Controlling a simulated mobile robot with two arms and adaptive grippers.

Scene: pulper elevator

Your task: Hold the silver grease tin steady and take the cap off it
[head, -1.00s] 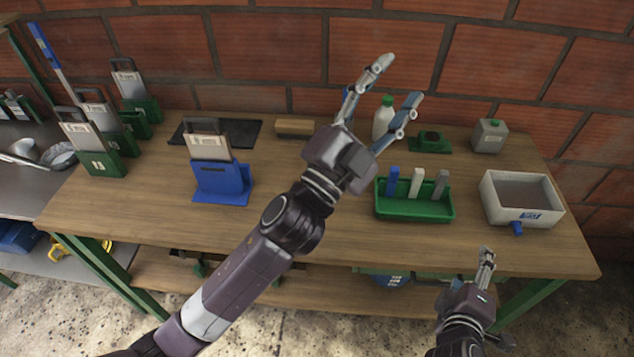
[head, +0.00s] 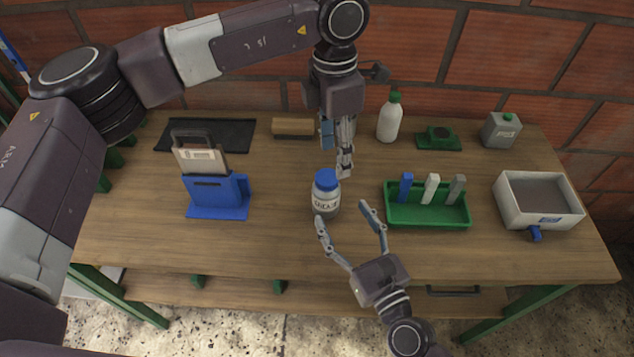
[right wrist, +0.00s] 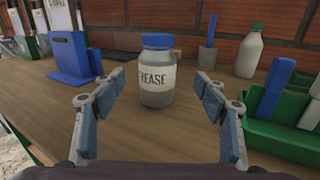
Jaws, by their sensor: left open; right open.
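The silver grease tin (head: 326,203) stands upright on the wooden table, with a white label and a blue cap (head: 327,180) on top. In the right wrist view the tin (right wrist: 157,92) stands ahead, between the spread fingers, its blue cap (right wrist: 158,41) seated. My right gripper (head: 341,213) is open in front of the tin, fingertips close to it; contact cannot be told. It also shows in the right wrist view (right wrist: 160,85). My left gripper (head: 344,165) points down above and slightly behind the cap, apart from it and empty; its fingers overlap in the head view.
A green tray (head: 428,216) with several upright blocks stands right of the tin. A blue holder (head: 218,196) is at left, a white bottle (head: 389,120) behind, a white basin (head: 540,203) at far right. Table between blue holder and tin is clear.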

